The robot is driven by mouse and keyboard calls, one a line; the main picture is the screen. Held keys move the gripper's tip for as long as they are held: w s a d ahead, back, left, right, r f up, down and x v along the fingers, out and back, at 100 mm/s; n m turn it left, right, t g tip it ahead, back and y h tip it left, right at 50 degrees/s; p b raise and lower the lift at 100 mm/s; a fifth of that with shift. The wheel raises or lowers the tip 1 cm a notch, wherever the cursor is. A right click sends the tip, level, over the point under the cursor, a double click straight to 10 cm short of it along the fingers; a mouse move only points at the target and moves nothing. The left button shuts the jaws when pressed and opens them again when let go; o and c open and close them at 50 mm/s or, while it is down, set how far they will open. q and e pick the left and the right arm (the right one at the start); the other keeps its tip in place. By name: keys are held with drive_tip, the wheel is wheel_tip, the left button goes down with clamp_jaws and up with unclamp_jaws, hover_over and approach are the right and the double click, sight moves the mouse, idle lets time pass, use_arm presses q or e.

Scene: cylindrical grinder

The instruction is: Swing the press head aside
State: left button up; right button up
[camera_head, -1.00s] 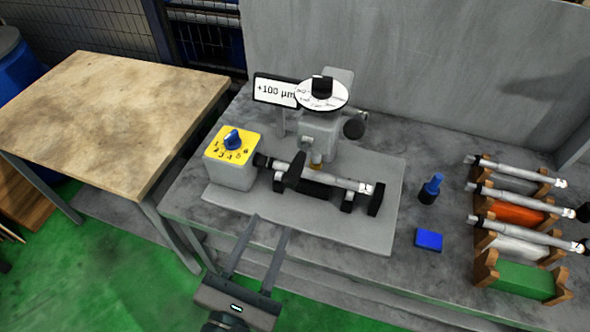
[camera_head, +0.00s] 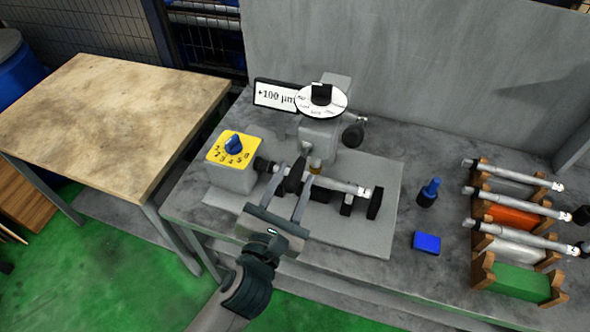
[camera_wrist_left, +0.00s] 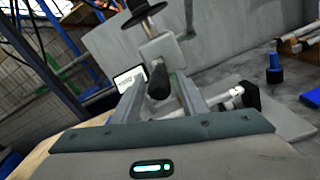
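The grinder stands on the grey bench, with a grey upright head (camera_head: 318,138) that carries a white dial (camera_head: 322,101) with a black knob on top. I cannot tell for certain which part is the press head. A light shaft (camera_head: 343,186) lies across the supports below the head. A black bar-like part (camera_head: 294,177) juts forward over the shaft; its end (camera_wrist_left: 158,82) faces the left wrist camera. My left gripper (camera_head: 292,186) is open, its fingers on either side of this black part. Contact is not clear. My right gripper is not in view.
A yellow-topped box with a blue knob (camera_head: 234,149) stands left of the shaft. A sign (camera_head: 274,95) reads +100 µm. A blue-capped bottle (camera_head: 429,193), a blue block (camera_head: 427,243) and a wooden rack (camera_head: 482,267) of shafts are to the right. A wooden-topped table (camera_head: 100,120) is at left.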

use_arm(q)
drive_tip(key=shift+w+d, duration=0.25)
drive_tip(key=shift+w, duration=0.45)
clamp_jaws()
